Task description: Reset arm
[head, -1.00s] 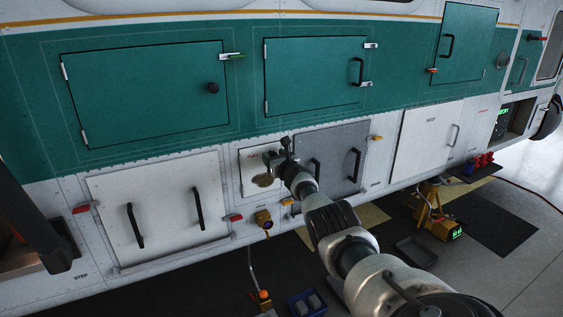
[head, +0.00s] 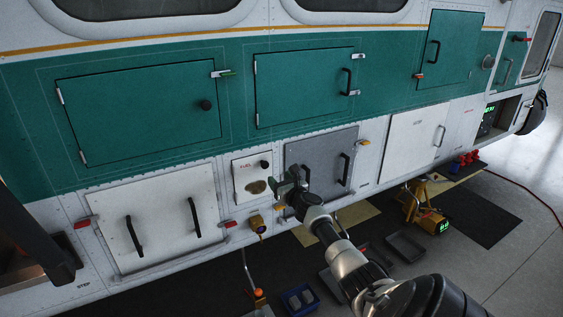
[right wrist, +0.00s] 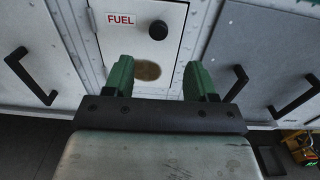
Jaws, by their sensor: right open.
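My right gripper (head: 291,185) is in front of the helicopter's side, before the lower left part of the grey panel (head: 318,160). In the right wrist view its two green fingers (right wrist: 160,80) are apart with nothing between them. Beyond them is the small white fuel door (right wrist: 140,38), closed, with a red FUEL label, a black knob (right wrist: 158,30) and a brown stain below it. The fuel door also shows in the head view (head: 243,183), to the left of the gripper. My left gripper is not in view.
Green hatches (head: 140,110) line the fuselage above. A white panel with two handles (head: 160,215) is at the left. A yellow device (head: 425,220), a grey tray (head: 405,246) and a blue bin (head: 300,300) stand on the floor. Dark floor lies between.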

